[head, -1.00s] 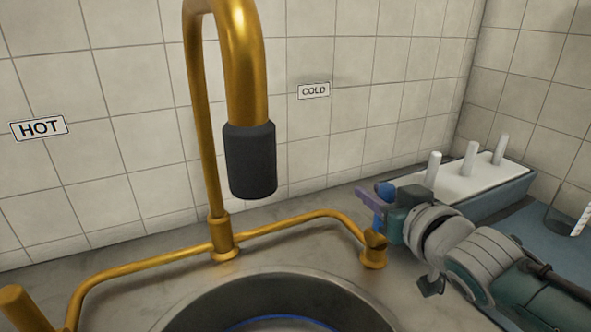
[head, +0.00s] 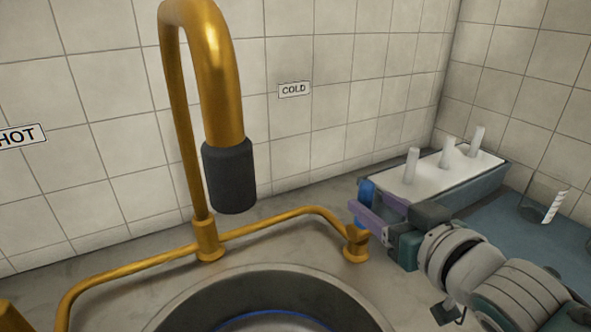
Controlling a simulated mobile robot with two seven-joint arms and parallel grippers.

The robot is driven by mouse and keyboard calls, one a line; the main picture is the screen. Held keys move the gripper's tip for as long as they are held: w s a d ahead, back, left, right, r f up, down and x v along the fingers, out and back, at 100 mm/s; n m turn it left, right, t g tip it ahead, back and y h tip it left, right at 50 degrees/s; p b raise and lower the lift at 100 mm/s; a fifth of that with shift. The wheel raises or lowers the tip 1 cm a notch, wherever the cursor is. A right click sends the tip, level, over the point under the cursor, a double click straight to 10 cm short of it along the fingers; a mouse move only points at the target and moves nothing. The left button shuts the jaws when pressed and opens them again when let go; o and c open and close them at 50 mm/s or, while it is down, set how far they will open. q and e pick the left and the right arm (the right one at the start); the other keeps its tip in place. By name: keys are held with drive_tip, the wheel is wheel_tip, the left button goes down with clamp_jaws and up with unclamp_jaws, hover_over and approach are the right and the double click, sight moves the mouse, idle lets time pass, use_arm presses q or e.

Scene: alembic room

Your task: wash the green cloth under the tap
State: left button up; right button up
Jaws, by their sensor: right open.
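The brass tap (head: 216,80) rises behind the sink, its dark grey nozzle (head: 230,177) pointing down over the sink's back edge. No water shows. The round metal sink (head: 190,310) is cut off by the bottom edge; a blue curved line shows inside it. The green cloth is not in view. My right gripper (head: 362,208) is open, with purple and blue fingers, at the brass cold-side valve (head: 356,247). Its fingers are just above and beside the valve and overlap its top in the picture; I cannot tell whether they touch. My left gripper is not in view.
A COLD sign (head: 295,90) and a HOT sign (head: 20,137) are on the tiled wall. A white-topped rack (head: 435,176) with upright white pegs stands at right. A clear glass vessel (head: 540,206) stands farther right. Brass pipe (head: 130,267) runs along the counter.

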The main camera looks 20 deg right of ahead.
drive_tip(key=v, duration=0.3)
drive_tip(key=shift+s, duration=0.1)
idle(0.4)
drive_tip(key=s+a+r+n+g+y+p, duration=0.1)
drive_tip(key=s+a+r+n+g+p, duration=0.15)
drive_tip(key=s+a+g, duration=0.55)
drive_tip(key=s+a+r+n+g+y+p, duration=0.1)
drive_tip(key=s+r+g+p, duration=0.15)
drive_tip(key=s, duration=0.95)
wheel_tip(320, 180, up, 37)
drive_tip(key=p, duration=3.8)
drive_tip(key=shift+g, duration=0.45)
